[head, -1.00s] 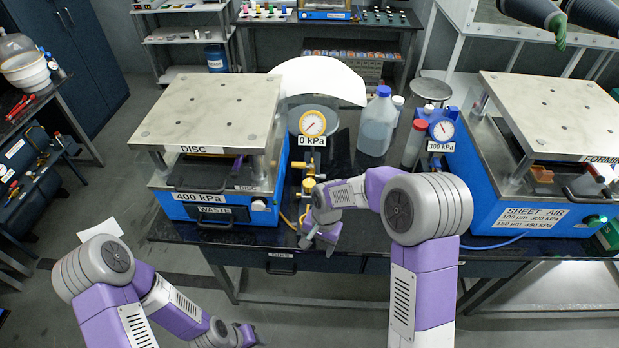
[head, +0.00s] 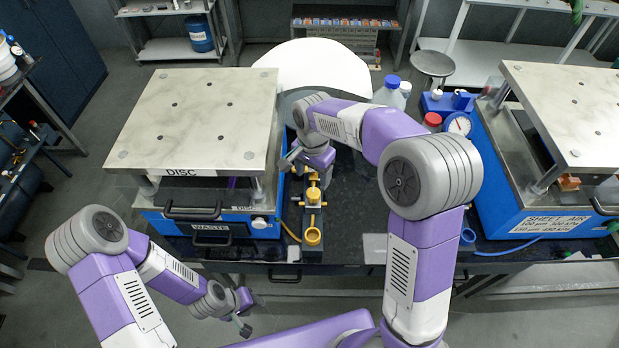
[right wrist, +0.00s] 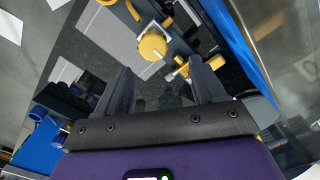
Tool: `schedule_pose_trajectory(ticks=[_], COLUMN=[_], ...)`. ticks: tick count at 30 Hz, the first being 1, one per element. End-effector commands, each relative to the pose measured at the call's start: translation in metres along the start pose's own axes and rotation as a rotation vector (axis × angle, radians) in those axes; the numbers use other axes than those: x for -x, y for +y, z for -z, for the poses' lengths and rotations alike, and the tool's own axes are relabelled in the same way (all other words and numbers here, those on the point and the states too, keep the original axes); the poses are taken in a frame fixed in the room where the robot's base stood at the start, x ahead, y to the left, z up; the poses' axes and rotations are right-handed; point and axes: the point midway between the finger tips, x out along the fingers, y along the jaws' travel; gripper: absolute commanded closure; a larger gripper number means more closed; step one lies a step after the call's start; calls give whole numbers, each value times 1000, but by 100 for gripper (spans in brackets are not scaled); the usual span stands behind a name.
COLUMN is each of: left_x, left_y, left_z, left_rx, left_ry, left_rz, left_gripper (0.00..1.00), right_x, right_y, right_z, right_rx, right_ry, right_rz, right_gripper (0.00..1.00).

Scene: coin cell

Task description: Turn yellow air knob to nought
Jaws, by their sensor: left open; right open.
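A yellow knob (head: 313,194) stands on a brass fitting on the dark bench, right of the disc press. In the right wrist view a round yellow knob (right wrist: 152,46) with a pale pointer-like bar lies just beyond the fingertips, toward the left finger. My right gripper (head: 290,158) is open and empty, above and behind the yellow fittings in the head view; its fingers (right wrist: 161,85) are spread and apart from the knob. My left gripper (head: 243,318) is low in front of the bench. The 0 kPa gauge is hidden behind my right arm.
The disc press (head: 195,125) stands close on the left. A blue-capped bottle (head: 388,93), a red cap (head: 432,121) and another gauge (head: 459,124) are to the right. Some dark bench top is clear.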

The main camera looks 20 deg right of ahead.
Motion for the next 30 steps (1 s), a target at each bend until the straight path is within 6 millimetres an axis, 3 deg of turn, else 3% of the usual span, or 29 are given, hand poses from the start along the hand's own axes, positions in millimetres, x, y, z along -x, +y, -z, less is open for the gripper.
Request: schedule_pose_trajectory(ticks=[6, 12, 23, 30], left_x=[-4, -5, -5, -5], left_y=[-2, -2, -2, -2], left_z=[-1, 0, 0, 0], left_rx=[1, 1, 0, 0], left_ry=[-2, -1, -2, -2], left_rz=[0, 0, 0, 0], left_gripper=[57, 57, 57, 57], right_x=[-38, -61, -67, -66], right_y=[1, 0, 0, 0], right_z=[0, 0, 0, 0], right_rx=[0, 1, 1, 1], right_ry=[-2, -1, 0, -1], right_rz=[-4, -2, 2, 1], right_gripper=[31, 31, 31, 66])
